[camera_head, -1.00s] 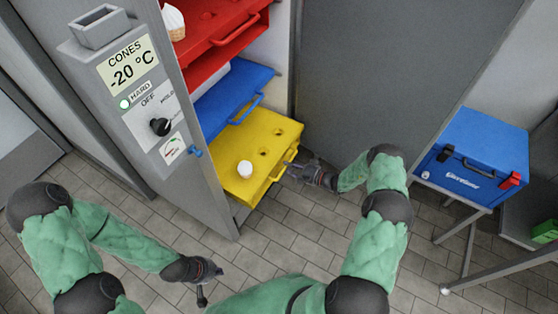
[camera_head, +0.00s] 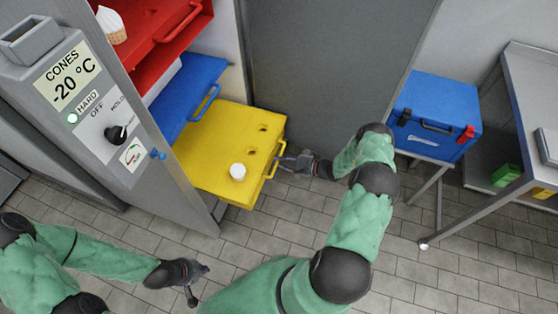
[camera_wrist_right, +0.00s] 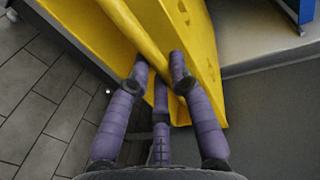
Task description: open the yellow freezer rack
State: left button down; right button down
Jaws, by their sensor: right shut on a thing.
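The yellow freezer rack (camera_head: 215,150) is the lowest rack in the freezer and sticks out past the blue and red ones. It has several round holes and a white round item (camera_head: 238,171) stands on it. My right gripper (camera_head: 283,163) is shut on the rack's yellow handle (camera_head: 275,160) at its front. In the right wrist view the purple fingers (camera_wrist_right: 160,75) close around the yellow handle bar (camera_wrist_right: 135,30). My left gripper (camera_head: 197,279) is low, above the tiled floor and away from the rack; its opening is too small to tell.
A blue rack (camera_head: 195,95) and a red rack (camera_head: 155,35) with a cone (camera_head: 111,25) are above. The control panel (camera_head: 100,110) stands at left. The grey door (camera_head: 335,60) stands behind. A blue cooler box (camera_head: 435,115) is on a stand at right. Floor in front is clear.

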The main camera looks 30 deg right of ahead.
jog(key=c, duration=1.1)
grip_release()
jog(key=v, duration=1.2)
jog(key=shift+f, duration=0.1)
